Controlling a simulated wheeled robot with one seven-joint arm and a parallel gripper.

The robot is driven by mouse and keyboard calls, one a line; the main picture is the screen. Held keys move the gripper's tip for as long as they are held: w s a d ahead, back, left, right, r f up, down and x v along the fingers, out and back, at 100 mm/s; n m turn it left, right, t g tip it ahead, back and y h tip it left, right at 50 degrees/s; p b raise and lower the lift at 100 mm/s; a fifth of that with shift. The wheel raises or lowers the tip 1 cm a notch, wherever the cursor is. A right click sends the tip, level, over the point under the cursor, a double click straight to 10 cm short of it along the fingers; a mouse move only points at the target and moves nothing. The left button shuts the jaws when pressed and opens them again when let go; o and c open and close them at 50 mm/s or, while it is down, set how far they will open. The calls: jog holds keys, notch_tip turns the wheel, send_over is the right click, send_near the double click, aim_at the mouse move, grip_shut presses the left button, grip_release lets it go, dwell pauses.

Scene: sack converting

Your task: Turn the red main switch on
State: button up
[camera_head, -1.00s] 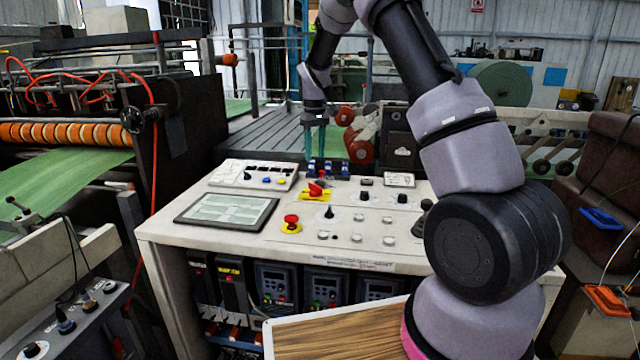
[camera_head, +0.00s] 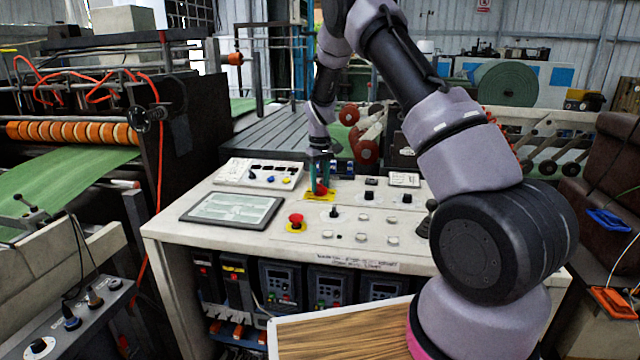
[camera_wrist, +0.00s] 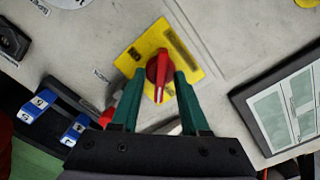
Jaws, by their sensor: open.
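The red main switch (camera_wrist: 159,70) is a red rotary handle on a yellow plate (camera_wrist: 185,45), set in the pale control panel. In the wrist view its handle lies between the two green fingers of my gripper (camera_wrist: 160,80), with a gap on each side. In the head view my gripper (camera_head: 320,180) points down at the red switch (camera_head: 320,190), and its fingers partly hide the switch and its yellow plate (camera_head: 312,197). My gripper is open. I cannot tell whether the fingertips touch the panel.
A red mushroom button (camera_head: 296,219) on a yellow base sits in front of the switch. A tablet-like screen (camera_head: 232,209) lies left. Black knobs (camera_head: 369,194) and pale buttons are to the right. Blue switches (camera_head: 343,168) stand behind.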

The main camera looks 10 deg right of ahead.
grip_shut()
jog(key=m, duration=0.8)
jog(key=shift+m, duration=0.3)
jog(key=m, duration=0.9)
dwell(0.5)
